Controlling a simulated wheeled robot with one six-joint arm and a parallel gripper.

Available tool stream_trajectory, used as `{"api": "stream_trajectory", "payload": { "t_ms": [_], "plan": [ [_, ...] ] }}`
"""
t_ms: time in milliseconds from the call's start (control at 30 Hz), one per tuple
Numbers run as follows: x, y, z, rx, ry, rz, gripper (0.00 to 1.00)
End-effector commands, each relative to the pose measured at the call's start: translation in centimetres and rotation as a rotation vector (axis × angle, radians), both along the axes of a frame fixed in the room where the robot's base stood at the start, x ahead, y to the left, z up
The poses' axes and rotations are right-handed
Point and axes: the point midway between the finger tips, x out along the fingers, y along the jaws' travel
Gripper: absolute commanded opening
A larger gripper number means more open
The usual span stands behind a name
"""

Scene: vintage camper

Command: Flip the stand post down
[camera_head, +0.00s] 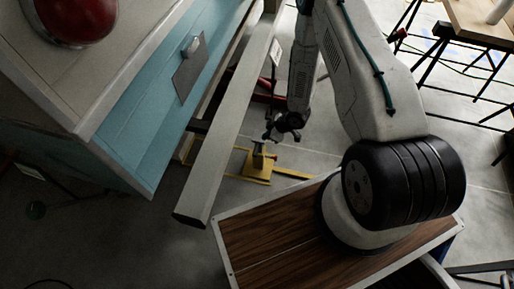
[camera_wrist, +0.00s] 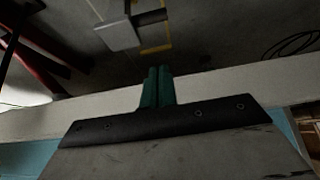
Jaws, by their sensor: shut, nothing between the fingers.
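A yellow stand (camera_head: 257,168) is on the floor below the pale beam, with a short brownish post (camera_head: 259,152) rising from its middle. In the wrist view, yellow bars of a stand (camera_wrist: 156,49) show at the top, beside a pale plate (camera_wrist: 118,36). I cannot tell the post's exact tilt there. My gripper (camera_head: 268,137) hangs near the beam, just above the post in the head picture; contact cannot be told. In the wrist view my gripper's green fingers (camera_wrist: 158,73) are together and empty, in front of the beam.
The long pale beam (camera_head: 232,120) runs beside the blue camper body (camera_head: 150,95) and crosses the wrist view (camera_wrist: 225,82). Red metal parts (camera_head: 268,98) lie behind the stand. Black-legged tables stand at upper right. Grey floor (camera_head: 300,155) is open right of the stand.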

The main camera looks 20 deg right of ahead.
Motion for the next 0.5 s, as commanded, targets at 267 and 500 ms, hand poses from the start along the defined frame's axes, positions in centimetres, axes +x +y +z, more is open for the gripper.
{"api": "stream_trajectory", "payload": {
  "t_ms": [267,500],
  "plan": [
    [0.1,0.2,-0.4,-0.001,0.002,0.0,0.0],
    [1.2,1.9,-3.7,-0.002,0.003,0.002,0.0]
  ]
}}
